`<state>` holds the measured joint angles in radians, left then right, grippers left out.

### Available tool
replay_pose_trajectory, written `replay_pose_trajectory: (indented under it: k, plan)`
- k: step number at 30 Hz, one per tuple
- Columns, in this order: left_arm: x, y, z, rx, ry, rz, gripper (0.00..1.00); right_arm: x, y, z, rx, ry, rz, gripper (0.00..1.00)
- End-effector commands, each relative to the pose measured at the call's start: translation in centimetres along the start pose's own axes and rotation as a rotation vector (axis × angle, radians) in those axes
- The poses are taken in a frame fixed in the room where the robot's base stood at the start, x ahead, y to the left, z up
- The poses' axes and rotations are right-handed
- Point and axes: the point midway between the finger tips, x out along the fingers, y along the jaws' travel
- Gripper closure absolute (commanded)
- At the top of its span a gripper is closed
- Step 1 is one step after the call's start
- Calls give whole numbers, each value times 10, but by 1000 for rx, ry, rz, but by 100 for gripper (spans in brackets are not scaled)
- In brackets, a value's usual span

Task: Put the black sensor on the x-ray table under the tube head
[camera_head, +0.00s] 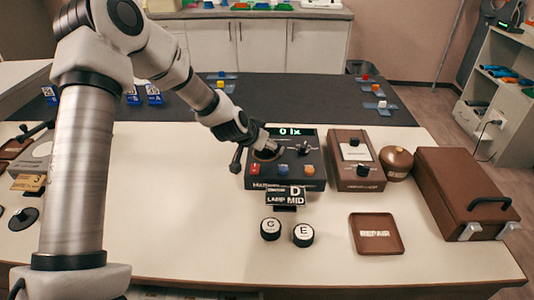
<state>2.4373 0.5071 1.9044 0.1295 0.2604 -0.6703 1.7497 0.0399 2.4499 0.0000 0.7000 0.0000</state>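A black meter box (306,172) with a green display reading "0 lx" stands on the white table. On its top left lies a dark round piece (267,154), which may be the black sensor; I cannot tell. My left gripper (264,148) reaches in from the left and is at this round piece, partly covering it. Its fingers are too small and dark to show whether they are open or shut on it. An x-ray table and tube head cannot be made out for certain. My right gripper is not in view.
Right of the meter stand a brown box (355,165), a round brown pot (396,163) and a brown case (467,195). In front are two knobs marked G (270,229) and E (303,235) and a "REPAIR" tray (376,247). The table's front middle is mostly bare.

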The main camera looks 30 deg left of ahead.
Motion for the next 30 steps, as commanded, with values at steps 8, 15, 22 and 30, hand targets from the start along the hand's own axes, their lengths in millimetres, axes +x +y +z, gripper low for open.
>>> replay_pose_trajectory:
  k: [8, 15, 22, 30]
  plan:
    - [-1, 0, -1, 0, 1, 0, 55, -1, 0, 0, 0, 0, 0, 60]
    - [-1, 0, -1, 0, 1, 0, 94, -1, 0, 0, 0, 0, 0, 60]
    - [-2, 0, -3, -1, 0, 0, 94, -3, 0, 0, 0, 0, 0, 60]
    - [-22, -1, -23, -1, 3, -1, 94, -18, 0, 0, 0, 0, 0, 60]
